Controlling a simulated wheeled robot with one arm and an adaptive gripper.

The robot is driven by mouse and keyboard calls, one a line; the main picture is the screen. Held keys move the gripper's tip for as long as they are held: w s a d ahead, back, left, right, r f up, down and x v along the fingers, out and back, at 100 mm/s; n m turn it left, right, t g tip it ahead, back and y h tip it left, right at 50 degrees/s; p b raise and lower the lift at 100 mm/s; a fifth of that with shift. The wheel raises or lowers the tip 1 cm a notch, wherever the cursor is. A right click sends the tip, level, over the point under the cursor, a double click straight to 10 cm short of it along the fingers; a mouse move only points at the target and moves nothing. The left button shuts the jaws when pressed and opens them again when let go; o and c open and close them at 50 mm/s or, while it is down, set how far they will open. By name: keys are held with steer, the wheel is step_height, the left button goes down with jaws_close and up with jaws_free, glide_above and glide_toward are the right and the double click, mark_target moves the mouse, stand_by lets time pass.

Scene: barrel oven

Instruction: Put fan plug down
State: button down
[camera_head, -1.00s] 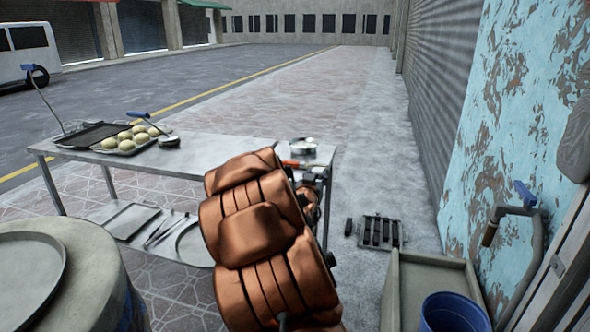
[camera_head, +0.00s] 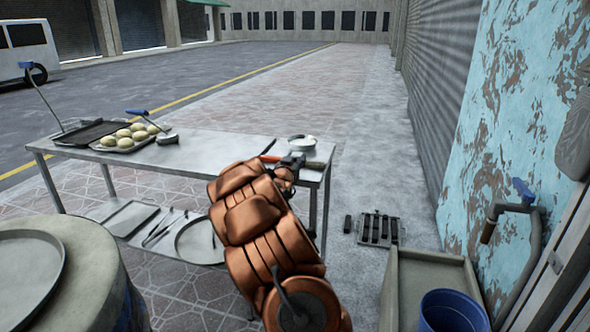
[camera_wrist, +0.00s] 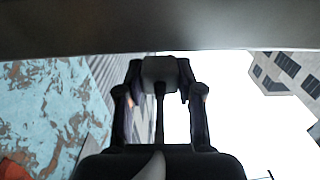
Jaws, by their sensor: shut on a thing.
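My gripper (camera_wrist: 160,75) is shut on a small pale grey block, the fan plug (camera_wrist: 160,69), between its fingertips in the wrist view. A dark thin piece runs down from the block toward the palm. In the head view my gripper (camera_head: 290,168) is at the right end of the metal table (camera_head: 225,148), beside a white-filled bowl (camera_head: 302,142). The plug cannot be made out there. Whether it touches the table cannot be told.
An orange-handled tool (camera_head: 268,157) lies near my gripper. The table's middle is clear.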

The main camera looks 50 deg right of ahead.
steer(key=shift+w+d+f, duration=0.1)
steer(key=shift+w+f, duration=0.05)
steer(key=shift+f, duration=1.55)
steer(key=shift+f+b, duration=0.2)
steer(key=shift+b, duration=0.1)
steer(key=c, duration=0.7)
jaws_free()
steer(key=shift+c, duration=0.2)
steer(key=shift+r, duration=0.1)
steer(key=shift+r, duration=0.15)
steer(key=v, duration=1.2)
